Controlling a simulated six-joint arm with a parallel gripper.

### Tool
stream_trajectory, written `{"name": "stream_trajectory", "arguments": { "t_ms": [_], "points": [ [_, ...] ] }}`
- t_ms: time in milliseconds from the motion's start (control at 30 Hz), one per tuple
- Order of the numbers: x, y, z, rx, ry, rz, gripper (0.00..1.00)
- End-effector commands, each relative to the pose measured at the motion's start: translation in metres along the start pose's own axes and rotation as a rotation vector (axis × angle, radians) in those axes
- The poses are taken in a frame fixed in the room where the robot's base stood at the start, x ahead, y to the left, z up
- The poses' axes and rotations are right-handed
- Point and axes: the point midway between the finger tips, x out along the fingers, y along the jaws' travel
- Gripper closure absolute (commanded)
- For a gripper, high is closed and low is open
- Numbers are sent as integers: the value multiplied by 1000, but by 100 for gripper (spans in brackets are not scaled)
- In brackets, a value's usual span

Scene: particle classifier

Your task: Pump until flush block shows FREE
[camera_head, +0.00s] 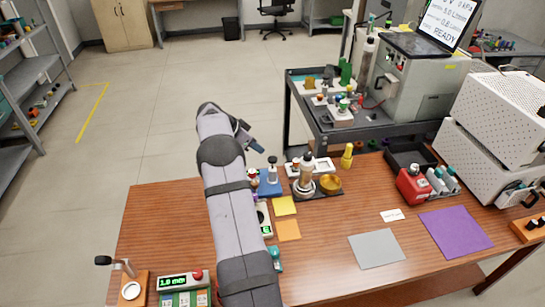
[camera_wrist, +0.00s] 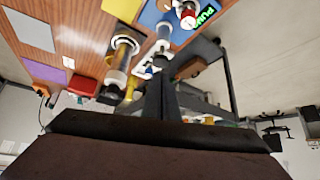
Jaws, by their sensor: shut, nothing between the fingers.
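My gripper (camera_head: 249,139) is shut and empty, raised beyond the table's back edge; its dark fingers (camera_wrist: 161,97) meet in the wrist view. On the table, a blue block (camera_head: 269,186) carries an upright bottle-like piece with a dark top (camera_head: 272,168). Beside it in the wrist view is a white piece with a red part (camera_wrist: 188,16). Next to that, a green-lit display (camera_wrist: 205,17) appears to read "PLUG", cut off at the frame edge. A second green display (camera_head: 265,231), half hidden by my arm, shows only "E". I cannot tell which is the flush block.
A clear-walled cylinder on a dark base (camera_head: 306,175) and a brass bowl (camera_head: 330,184) stand right of the blue block. Yellow (camera_head: 284,205) and orange (camera_head: 287,230) squares lie in front. A cart (camera_head: 297,100) with equipment stands behind the table. The floor at left is open.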

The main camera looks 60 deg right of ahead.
Motion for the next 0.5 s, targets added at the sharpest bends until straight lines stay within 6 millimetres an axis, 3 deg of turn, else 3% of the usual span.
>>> {"name": "stream_trajectory", "arguments": {
  "t_ms": [267,500],
  "points": [
    [2,0,0,-3,1,-1,100],
    [19,0,1,-5,0,1,100]
  ]
}}
